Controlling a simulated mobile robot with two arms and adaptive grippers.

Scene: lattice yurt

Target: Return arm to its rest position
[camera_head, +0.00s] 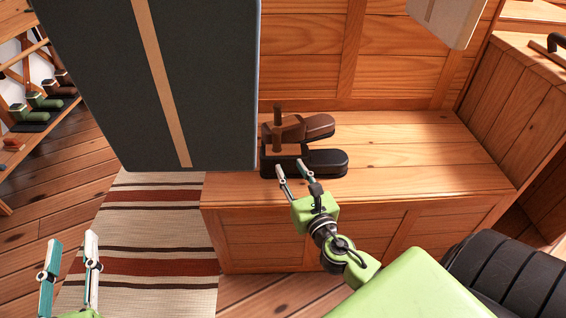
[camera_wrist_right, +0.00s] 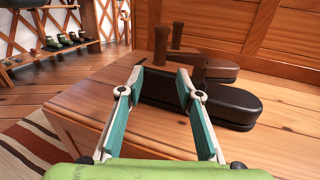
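My right gripper (camera_head: 291,176) is open, with its fingertips at the near left end of a pair of brown-and-black boot-shaped items on a wooden bench. The nearer item has a long black part (camera_head: 325,164); the farther one is brown on top (camera_head: 318,126). In the right wrist view, the two teal-padded fingers (camera_wrist_right: 160,84) stand apart, and the black end shows between and beyond them. I cannot tell whether they touch it. My left gripper (camera_head: 69,256) is open and empty at the lower left, above the floor and rug.
The wooden bench (camera_head: 420,150) has a clear top to the right. A large dark panel with a tan stripe (camera_head: 100,60) stands left of the boots. A striped rug (camera_head: 150,240) lies on the floor. A rack (camera_head: 25,60) with several boots is at far left.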

